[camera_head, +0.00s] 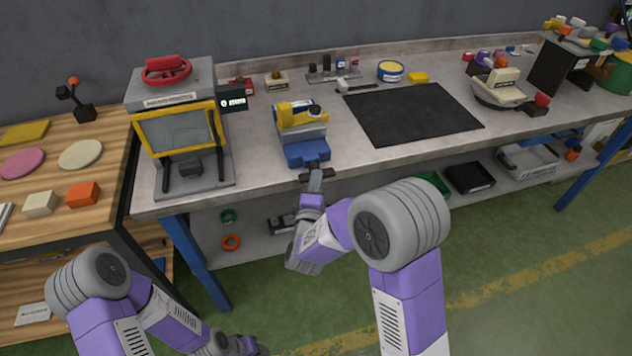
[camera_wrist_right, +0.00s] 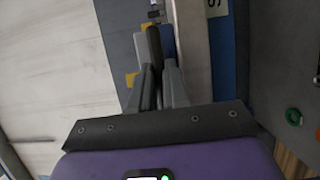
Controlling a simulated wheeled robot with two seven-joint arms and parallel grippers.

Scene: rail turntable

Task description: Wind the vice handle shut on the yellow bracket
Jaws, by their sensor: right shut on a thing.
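The blue vice (camera_head: 307,153) stands at the front edge of the grey workbench. The yellow bracket (camera_head: 290,108) is at the top of the vice; whether the jaws touch it cannot be told. My right gripper (camera_head: 316,175) is at the vice's front, just past the bench edge, shut on the dark vice handle (camera_head: 325,173). In the right wrist view, my right gripper's fingers (camera_wrist_right: 160,65) close around a dark bar, the handle (camera_wrist_right: 154,43), close to the vice's blue part (camera_wrist_right: 168,42). My left gripper (camera_head: 250,346) is low at the bottom edge, far from the vice, its jaws unclear.
A press with a yellow frame (camera_head: 180,130) and red wheel stands left of the vice. A black mat (camera_head: 412,113) lies to the right. Tools and a blue-yellow tin (camera_head: 390,71) sit behind. A shelf runs below the bench; green floor lies in front.

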